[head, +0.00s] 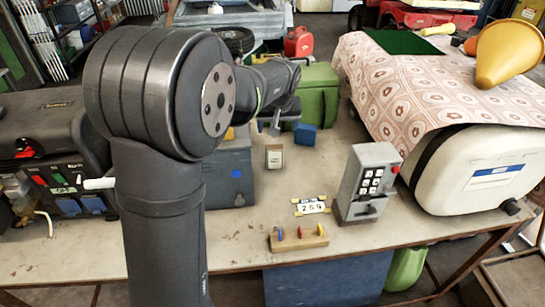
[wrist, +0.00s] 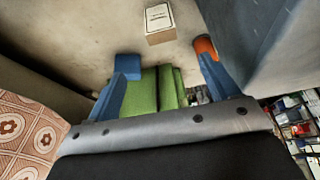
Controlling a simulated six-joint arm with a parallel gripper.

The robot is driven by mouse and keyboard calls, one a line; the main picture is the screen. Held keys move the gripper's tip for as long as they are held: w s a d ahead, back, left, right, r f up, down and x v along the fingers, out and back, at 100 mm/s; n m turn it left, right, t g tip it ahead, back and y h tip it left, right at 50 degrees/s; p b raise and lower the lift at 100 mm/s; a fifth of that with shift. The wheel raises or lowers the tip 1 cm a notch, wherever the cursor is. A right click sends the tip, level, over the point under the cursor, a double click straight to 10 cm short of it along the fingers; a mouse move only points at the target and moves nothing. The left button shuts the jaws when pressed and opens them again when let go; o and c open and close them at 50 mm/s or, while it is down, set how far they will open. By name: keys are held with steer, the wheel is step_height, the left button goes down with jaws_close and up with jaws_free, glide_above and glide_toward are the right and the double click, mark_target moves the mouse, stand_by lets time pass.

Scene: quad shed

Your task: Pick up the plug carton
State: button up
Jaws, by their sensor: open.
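The plug carton (head: 275,157) is a small tan box with a pale label on top. It stands on the bench beside a blue-grey box, and it also shows at the top of the wrist view (wrist: 159,22). My gripper (head: 268,127) is above the bench, beyond the carton in the head view. Its blue fingers (wrist: 165,66) are spread apart with nothing between them in the wrist view. The carton lies ahead of the fingertips, apart from them.
A grey keypad box (head: 368,183), number tag (head: 311,206) and wooden peg board (head: 299,239) stand nearer. Bare bench lies right of the carton.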

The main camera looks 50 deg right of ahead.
mark_target(275, 148)
steer(key=x, duration=1.7)
steer(key=shift+w+f, duration=0.1)
steer(key=shift+w, duration=0.05)
steer(key=c, duration=1.1)
